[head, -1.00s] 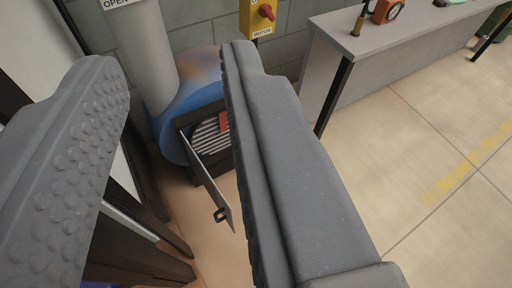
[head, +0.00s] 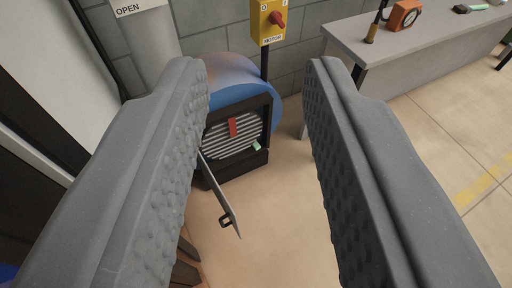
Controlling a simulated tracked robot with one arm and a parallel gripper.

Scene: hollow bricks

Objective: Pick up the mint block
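A small mint block (head: 256,146) sits at the right front of the slatted grate inside the dark open-fronted box of a blue furnace-like drum (head: 245,92). My gripper (head: 257,75) is open, its two grey studded fingers wide apart. The box opening shows in the gap between the fingers, beyond them. Nothing is between the fingers, and the block is well ahead of them, apart from both.
A red upright piece (head: 232,127) stands on the grate, left of the mint block. The box's door (head: 220,193) hangs open toward me at the left. A yellow motor switch box (head: 268,20) is above. A grey table (head: 385,50) with tools stands at right.

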